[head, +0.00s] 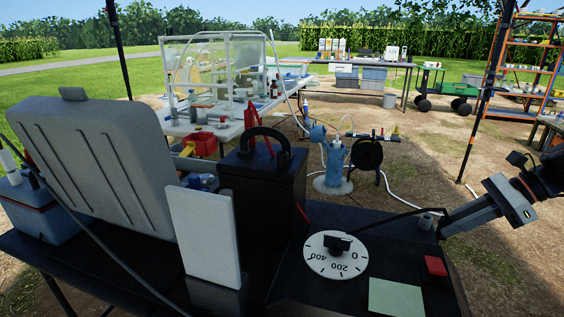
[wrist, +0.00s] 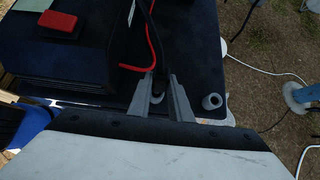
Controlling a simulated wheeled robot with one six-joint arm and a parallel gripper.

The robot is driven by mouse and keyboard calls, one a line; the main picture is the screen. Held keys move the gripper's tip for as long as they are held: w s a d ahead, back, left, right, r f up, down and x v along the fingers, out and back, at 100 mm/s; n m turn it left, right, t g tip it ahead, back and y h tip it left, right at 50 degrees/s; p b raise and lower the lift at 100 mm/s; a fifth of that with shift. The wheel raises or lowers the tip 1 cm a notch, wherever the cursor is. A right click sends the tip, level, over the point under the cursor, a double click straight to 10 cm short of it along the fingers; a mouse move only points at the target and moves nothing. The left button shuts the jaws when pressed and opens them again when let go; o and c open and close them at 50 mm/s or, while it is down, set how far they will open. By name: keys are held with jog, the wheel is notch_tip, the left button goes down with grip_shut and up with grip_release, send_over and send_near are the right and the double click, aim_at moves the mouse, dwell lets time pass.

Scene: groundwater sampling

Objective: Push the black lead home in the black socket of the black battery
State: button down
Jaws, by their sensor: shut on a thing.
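The black battery (head: 262,190) stands upright on the dark table in the middle of the head view, with a black handle on top. A red part stands by the handle. I cannot make out its black socket. My gripper (head: 443,228) is at the table's right edge, well right of the battery. In the wrist view my gripper (wrist: 161,82) is shut on the black lead (wrist: 147,30), whose end is between the fingers. In the head view the black lead (head: 385,218) runs left from the gripper. A red lead (wrist: 151,45) lies beside it.
A control box with a white dial (head: 335,254) and a red button (head: 435,266) lies between gripper and battery. A small grey ring (wrist: 212,102) is close to the fingers. A white panel (head: 205,235) and grey case (head: 95,150) stand left of the battery.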

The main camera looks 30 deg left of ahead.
jog(key=shift+r, duration=2.05)
notch_tip(320, 180, up, 25)
send_over(282, 160)
jog(key=w+d, duration=0.1)
jog(key=w, duration=0.1)
jog(key=shift+s+r, duration=0.1)
jog(key=shift+s, duration=0.1)
jog(key=shift+f, duration=2.9)
jog(key=shift+f, duration=2.15)
